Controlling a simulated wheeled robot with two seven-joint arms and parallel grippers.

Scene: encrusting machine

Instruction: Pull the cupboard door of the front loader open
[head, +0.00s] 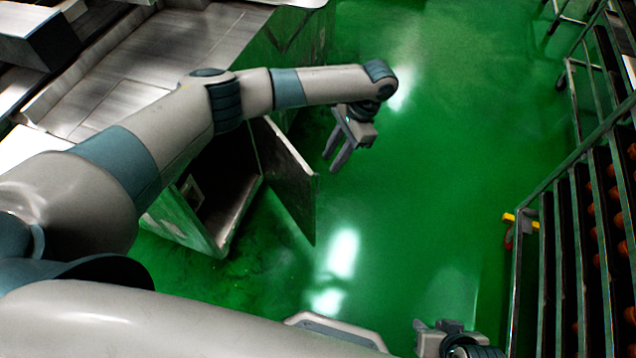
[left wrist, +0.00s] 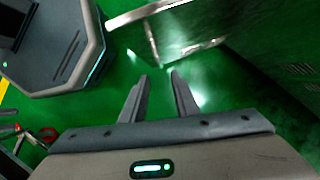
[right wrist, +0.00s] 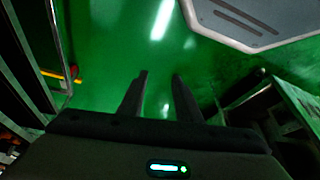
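The cupboard door (head: 287,172) of the front loader stands swung out from the metal cupboard (head: 213,226), whose dark inside shows behind my left arm. In the left wrist view the door (left wrist: 172,20) is above and just beyond the fingers. My left gripper (head: 340,163) is open and empty, to the right of the door's upper edge and apart from it in the head view. My left fingers (left wrist: 159,80) are spread with nothing between them. My right gripper is low in the head view, partly cut off; its fingers (right wrist: 158,78) are apart and empty over the floor.
A rack (head: 552,200) with several trays stands along the right side. A yellow and red part (head: 509,220) sticks out from its left edge. The metal machine (head: 140,65) fills the upper left. Green floor (head: 425,150) is clear between door and rack.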

